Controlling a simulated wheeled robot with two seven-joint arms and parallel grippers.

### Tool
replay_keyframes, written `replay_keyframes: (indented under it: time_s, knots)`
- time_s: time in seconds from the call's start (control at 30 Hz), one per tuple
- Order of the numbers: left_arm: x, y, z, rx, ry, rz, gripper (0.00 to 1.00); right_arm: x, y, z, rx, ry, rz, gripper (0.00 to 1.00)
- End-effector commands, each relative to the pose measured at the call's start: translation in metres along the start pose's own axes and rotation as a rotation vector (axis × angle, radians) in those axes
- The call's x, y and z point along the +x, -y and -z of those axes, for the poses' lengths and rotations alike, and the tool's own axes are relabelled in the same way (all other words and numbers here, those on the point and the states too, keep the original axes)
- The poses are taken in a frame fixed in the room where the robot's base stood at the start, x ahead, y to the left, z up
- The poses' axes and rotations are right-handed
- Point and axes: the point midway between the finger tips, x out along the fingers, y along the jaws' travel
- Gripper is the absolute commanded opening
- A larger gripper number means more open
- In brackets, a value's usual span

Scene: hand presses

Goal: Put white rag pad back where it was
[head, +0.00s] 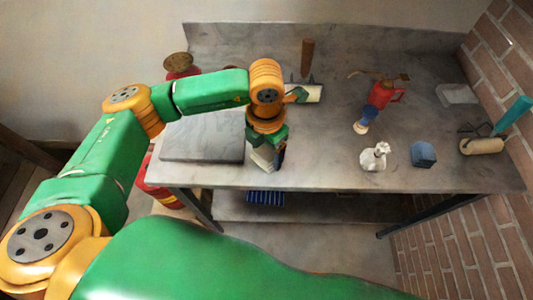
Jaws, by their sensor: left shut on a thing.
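My left gripper (268,153) points down over the front part of the grey workbench (320,178), by the right edge of a grey slab. It is shut on a pale, flat-sided piece that looks like the white rag pad (262,160). The gripper and wrist partly hide the pad, and I cannot tell whether it touches the bench. My right gripper is not in view.
A grey stone slab (203,137) lies at the left. A white crumpled object (375,157) and a blue block (423,154) stand front right. Behind are a red can (384,92), a brush (307,92) and a pale flat piece (458,95). A roller (482,146) lies far right.

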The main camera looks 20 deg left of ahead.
Motion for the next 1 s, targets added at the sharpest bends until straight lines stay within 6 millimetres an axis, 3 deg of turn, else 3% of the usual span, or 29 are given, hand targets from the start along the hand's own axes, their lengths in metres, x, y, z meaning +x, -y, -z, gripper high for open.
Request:
replay_keyframes:
  time_s: [0.17,0.57,0.6,0.63,0.67,1.0]
  knots:
    - [0.027,0.001,0.001,0.001,-0.002,0.001,0.25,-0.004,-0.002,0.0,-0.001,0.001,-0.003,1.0]
    - [0.034,0.001,0.001,0.001,0.0,0.002,0.25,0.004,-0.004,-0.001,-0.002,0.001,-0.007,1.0]
    - [0.032,0.001,0.001,0.001,-0.001,0.002,0.88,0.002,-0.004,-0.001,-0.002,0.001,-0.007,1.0]
    - [0.031,0.001,0.001,0.001,-0.001,0.002,0.96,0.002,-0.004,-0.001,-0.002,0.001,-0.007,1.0]
    - [0.031,0.001,0.001,0.001,-0.001,0.002,1.0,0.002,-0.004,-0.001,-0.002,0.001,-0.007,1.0]
    - [0.02,0.001,0.0,0.001,0.001,0.003,1.0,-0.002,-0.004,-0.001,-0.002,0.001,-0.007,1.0]
